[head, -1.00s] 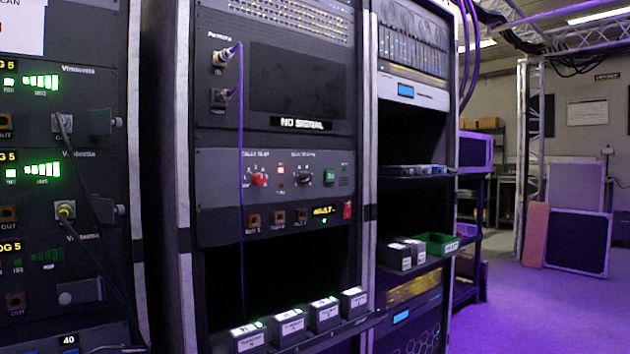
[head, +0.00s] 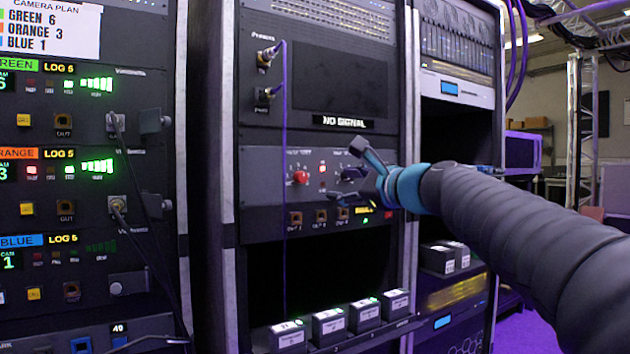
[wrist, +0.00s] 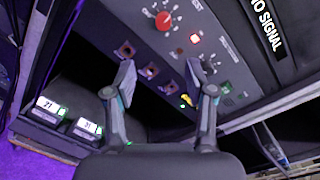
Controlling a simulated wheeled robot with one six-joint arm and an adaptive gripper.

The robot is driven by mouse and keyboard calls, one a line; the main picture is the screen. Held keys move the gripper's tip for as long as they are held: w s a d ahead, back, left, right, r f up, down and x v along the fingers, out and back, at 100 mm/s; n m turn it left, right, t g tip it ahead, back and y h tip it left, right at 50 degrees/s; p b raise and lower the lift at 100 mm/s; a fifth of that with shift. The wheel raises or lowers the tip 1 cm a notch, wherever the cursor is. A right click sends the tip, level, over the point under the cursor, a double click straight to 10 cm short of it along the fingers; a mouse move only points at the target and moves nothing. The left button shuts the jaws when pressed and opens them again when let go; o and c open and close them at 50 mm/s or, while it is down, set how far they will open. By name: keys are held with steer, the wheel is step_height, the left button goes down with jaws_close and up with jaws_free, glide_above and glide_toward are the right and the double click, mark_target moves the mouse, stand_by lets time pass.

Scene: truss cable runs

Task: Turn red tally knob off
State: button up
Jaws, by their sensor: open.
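The red tally knob (head: 300,177) is a small round knob at the left of the dark control panel, under the NO SIGNAL screen. It also shows in the wrist view (wrist: 163,21), near the top, ahead of my gripper. A red light sits just beside it. My gripper (head: 350,170) is in front of the right part of the panel, to the right of the red knob and apart from it. In the wrist view my gripper (wrist: 164,85) has its two fingers spread wide with nothing between them. The black knob (wrist: 208,66) is partly hidden behind the right finger.
A purple cable (head: 285,140) hangs down left of the red knob. Labelled boxes (head: 329,325) stand on the shelf below. A camera-control rack (head: 85,140) with a hanging black cable stands at left. Open floor lies at the right.

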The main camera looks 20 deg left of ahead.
mark_target(304, 178)
steer(key=p+x, duration=0.1)
steer(key=x, duration=0.3)
steer(key=p+x, duration=0.1)
steer(key=x, duration=0.4)
steer(key=r+p+x, duration=0.1)
steer(key=p+x, duration=0.1)
steer(key=x, duration=0.3)
steer(key=shift+w+a, duration=0.1)
steer(key=shift+a, duration=0.15)
jaws_close()
